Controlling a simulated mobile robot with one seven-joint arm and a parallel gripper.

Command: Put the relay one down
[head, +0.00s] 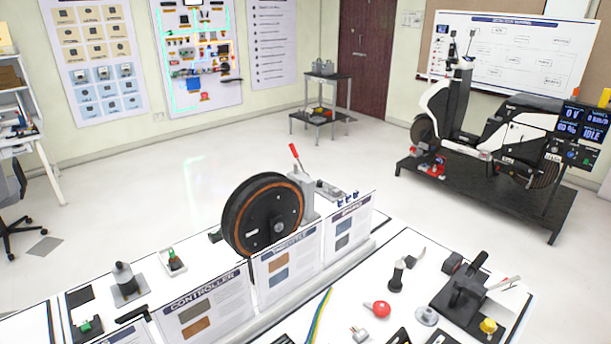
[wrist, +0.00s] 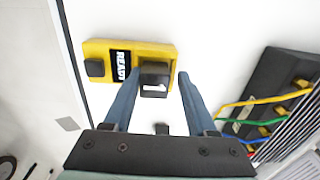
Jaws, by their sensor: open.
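A small black block with a white mark, which looks like the relay (wrist: 154,80), is at the right end of a yellow base (wrist: 128,48) in the wrist view. The base has a "READY" label and a black square part at its left end. My gripper (wrist: 160,74) is open, with its two blue fingers on either side of the relay. The left fingertip is close to the block, and a gap shows on the right. I cannot tell whether either finger touches it. My gripper does not show in the head view.
A black finned unit (wrist: 268,95) with yellow, green and blue wires lies to the right in the wrist view. White table surface is clear between. In the head view, a large wheel (head: 262,215) and upright panels (head: 206,306) stand on the bench, with a red knob (head: 377,310) nearby.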

